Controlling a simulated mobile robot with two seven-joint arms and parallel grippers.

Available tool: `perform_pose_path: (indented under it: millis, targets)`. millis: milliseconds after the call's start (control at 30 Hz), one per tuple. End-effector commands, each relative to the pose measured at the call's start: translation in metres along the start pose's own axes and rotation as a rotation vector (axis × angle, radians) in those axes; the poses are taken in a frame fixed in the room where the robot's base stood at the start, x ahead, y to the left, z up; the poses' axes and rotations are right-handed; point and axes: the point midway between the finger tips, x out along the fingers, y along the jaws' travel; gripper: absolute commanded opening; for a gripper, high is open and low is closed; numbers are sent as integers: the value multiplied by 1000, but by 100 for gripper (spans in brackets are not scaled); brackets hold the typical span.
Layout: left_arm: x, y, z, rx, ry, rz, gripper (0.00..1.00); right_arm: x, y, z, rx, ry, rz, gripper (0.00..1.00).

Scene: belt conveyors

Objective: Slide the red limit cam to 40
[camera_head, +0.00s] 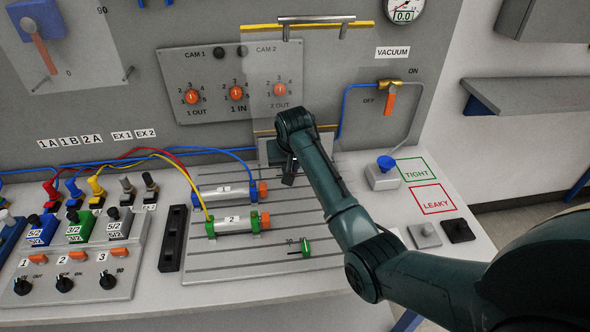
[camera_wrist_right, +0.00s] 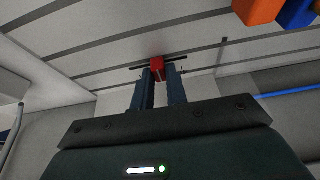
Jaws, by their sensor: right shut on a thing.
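The red limit cam (camera_wrist_right: 157,64) shows in the right wrist view on the grey slotted plate, with a thin dark bar reaching out to both sides of it. My right gripper (camera_wrist_right: 160,78) is shut on the cam, one dark finger on each side. In the head view my right gripper (camera_head: 289,172) is low over the back right part of the slotted plate (camera_head: 285,272), and the cam is hidden behind it. No scale marks near the red cam can be read. My left gripper is not in view.
A blue-ended cylinder (camera_head: 225,193) and a green-ended cylinder (camera_head: 232,222) lie left of my gripper. A green cam (camera_head: 306,247) stands nearer the front. A transparent guard (camera_head: 273,85) hangs behind. A blue button (camera_head: 385,163) is to the right.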

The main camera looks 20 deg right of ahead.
Motion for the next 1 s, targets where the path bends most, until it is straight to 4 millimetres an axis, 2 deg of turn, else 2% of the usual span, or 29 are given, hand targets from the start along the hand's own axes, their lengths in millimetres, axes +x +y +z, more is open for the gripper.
perform_pose_path:
  millis: [133, 167, 400, 633, 767, 867, 1000]
  targets:
    - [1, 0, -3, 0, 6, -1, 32, 0, -1, 2, -1, -6, -2, 0]
    - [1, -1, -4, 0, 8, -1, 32, 0, -1, 2, -1, -6, -2, 16]
    - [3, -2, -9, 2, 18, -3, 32, 0, 0, 1, -1, -5, -1, 36]
    - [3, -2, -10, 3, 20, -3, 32, -1, 0, 1, -1, -4, -1, 36]
    - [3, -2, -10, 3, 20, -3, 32, -8, 0, 0, -1, -1, -2, 36]
    - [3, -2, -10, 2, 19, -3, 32, -24, 0, 0, -1, 1, -2, 36]
    - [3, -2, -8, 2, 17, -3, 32, -55, -1, 0, -1, 2, -3, 36]
